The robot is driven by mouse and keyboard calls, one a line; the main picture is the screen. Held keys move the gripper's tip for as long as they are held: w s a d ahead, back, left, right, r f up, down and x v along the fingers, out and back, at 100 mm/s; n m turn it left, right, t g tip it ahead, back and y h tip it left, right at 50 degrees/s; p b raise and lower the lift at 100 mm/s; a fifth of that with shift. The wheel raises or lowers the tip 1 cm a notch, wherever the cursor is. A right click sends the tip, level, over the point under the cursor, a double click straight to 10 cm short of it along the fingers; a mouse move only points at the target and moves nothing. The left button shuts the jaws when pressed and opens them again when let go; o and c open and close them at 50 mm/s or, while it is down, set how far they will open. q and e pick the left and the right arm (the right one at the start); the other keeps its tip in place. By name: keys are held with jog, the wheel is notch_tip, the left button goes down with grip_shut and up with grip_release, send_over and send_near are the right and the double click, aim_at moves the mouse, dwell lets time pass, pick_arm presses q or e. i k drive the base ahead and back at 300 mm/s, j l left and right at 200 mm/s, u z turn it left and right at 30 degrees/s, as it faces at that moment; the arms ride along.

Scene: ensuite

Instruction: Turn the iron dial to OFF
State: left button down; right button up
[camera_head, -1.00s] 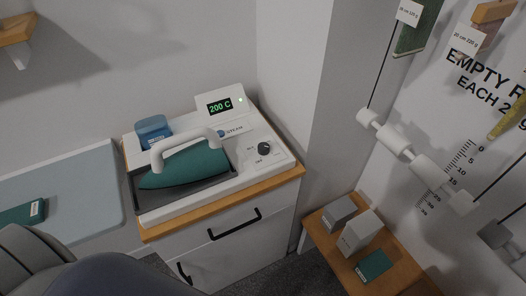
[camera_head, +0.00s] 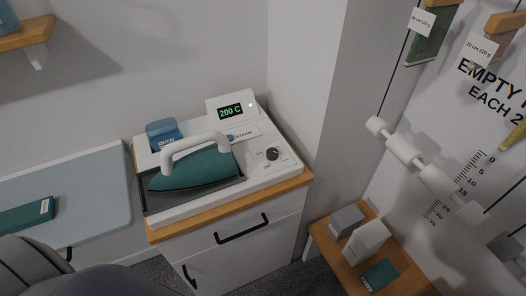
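The iron station (camera_head: 223,198) is a white unit on a wood-topped white cabinet. Its dark round dial (camera_head: 273,154) sits on the right part of the top, with small markings around it, including OFF at lower left; the exact pointer setting is too small to tell. The display (camera_head: 231,112) behind it reads 200 C in green. The iron (camera_head: 195,168), teal with a white handle, rests in a dark tray on the left of the station. Neither of my grippers is in view; only dark grey parts of my own body show at the bottom left.
A pale blue board (camera_head: 105,205) stands left of the cabinet with a teal item (camera_head: 25,216) on it. A small wooden table (camera_head: 353,272) at lower right holds grey and white boxes and a teal one. White cylinders hang on the right wall. The space before the dial is clear.

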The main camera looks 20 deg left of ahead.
aim_at(272, 153)
jog(key=k+u, duration=0.2)
jog(key=u, duration=0.25)
jog(key=k+u, duration=0.25)
jog(key=u, duration=0.25)
jog(key=k+j+u, duration=0.1)
jog(key=u, duration=0.35)
jog(key=k+j, duration=0.05)
jog(key=k, duration=0.05)
